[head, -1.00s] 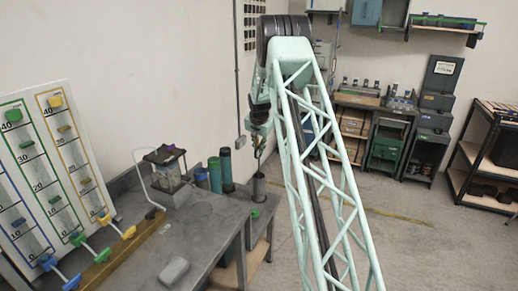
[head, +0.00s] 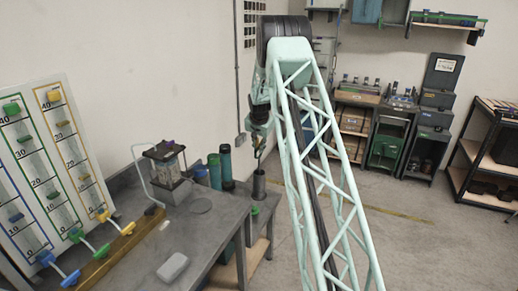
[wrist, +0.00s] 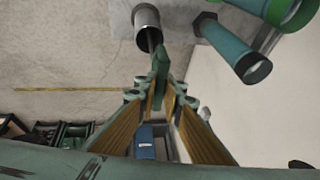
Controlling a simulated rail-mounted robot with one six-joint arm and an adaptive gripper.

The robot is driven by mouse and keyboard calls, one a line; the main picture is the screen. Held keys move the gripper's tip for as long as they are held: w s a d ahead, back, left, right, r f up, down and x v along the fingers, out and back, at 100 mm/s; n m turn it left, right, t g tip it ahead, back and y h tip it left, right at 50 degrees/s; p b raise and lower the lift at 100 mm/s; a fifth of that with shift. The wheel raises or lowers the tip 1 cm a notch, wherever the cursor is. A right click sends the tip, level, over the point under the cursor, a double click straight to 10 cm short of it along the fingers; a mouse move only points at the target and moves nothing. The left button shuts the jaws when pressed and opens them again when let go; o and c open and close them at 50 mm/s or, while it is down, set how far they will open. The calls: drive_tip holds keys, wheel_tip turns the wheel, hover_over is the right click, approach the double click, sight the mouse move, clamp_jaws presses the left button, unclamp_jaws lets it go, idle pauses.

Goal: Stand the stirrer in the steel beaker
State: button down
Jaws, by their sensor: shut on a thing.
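The steel beaker (head: 259,184) stands upright near the right end of the grey workbench. It also shows in the wrist view (wrist: 146,18), with its open mouth turned towards my gripper. My gripper (wrist: 160,98) is shut on the stirrer (wrist: 160,64), whose green part stands out beyond the fingertips. A dark shaft runs on from it towards the beaker's mouth. In the head view my gripper (head: 258,132) hangs just above the beaker, with the stirrer pointing down. The shaft's end overlaps the beaker's mouth in the wrist view; I cannot tell whether it is inside.
Green and dark tubes (head: 225,164) stand close left of the beaker. A lantern-like box (head: 166,163) and a grey block (head: 173,267) are on the bench (head: 212,222). A lever board (head: 50,170) leans at left. The floor to the right is open.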

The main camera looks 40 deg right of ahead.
drive_tip(key=shift+f, duration=0.1)
drive_tip(key=c, duration=2.7)
unclamp_jaws()
drive_tip(key=shift+v, duration=6)
